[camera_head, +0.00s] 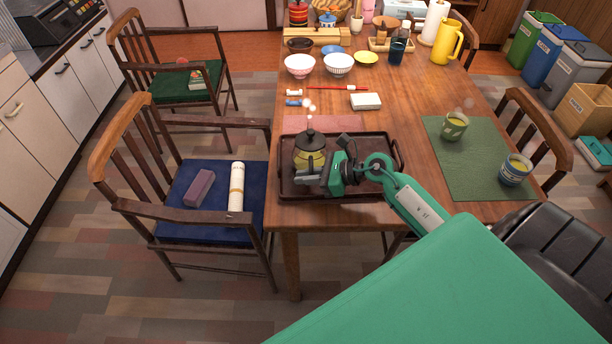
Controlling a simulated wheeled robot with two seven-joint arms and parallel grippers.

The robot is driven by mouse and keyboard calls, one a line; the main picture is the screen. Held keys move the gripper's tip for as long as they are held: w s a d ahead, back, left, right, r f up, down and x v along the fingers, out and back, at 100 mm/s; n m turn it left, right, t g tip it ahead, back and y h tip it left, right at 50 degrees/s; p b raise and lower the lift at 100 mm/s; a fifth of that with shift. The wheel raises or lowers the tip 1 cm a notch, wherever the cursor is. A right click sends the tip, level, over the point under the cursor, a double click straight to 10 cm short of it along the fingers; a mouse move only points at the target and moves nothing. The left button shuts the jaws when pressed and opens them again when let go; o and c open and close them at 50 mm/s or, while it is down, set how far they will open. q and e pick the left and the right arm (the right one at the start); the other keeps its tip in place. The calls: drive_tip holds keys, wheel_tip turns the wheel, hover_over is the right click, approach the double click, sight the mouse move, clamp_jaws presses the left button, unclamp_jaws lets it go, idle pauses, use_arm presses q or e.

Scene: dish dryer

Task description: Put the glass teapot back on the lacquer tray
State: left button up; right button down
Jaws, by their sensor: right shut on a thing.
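The glass teapot (309,160) has a dark lid and yellowish tea inside, with steam above it. It is upright over the left part of the dark lacquer tray (350,145), which lies at the table's near left corner. I cannot tell whether its base touches the tray. My right gripper (312,178) comes in from the right, low over the tray, and is shut on the teapot at its near side. The gripper hides part of the teapot's lower body and part of the tray. My left gripper is not in view.
A green mat (480,175) with two steaming cups (454,126) (515,170) lies right of the tray. A white box (366,101), bowls (300,65) and a yellow pitcher (447,42) stand farther back. Chairs surround the table. My green arm covers the lower right.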

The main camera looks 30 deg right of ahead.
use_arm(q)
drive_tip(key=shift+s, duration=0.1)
use_arm(e)
drive_tip(key=c, duration=1.5)
unclamp_jaws()
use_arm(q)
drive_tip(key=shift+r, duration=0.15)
use_arm(e)
drive_tip(key=shift+s+d+r, duration=0.15)
drive_tip(key=shift+s+d, duration=0.05)
drive_tip(key=b+v, duration=0.1)
drive_tip(key=v, duration=0.9)
drive_tip(key=shift+s+d+r, duration=0.15)
drive_tip(key=shift+s+d, duration=0.1)
drive_tip(key=shift+s, duration=0.05)
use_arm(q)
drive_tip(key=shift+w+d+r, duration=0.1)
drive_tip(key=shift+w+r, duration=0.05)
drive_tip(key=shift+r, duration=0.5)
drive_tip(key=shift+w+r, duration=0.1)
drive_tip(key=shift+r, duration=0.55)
use_arm(e)
drive_tip(key=shift+s+d+r, duration=0.15)
drive_tip(key=shift+d, duration=0.05)
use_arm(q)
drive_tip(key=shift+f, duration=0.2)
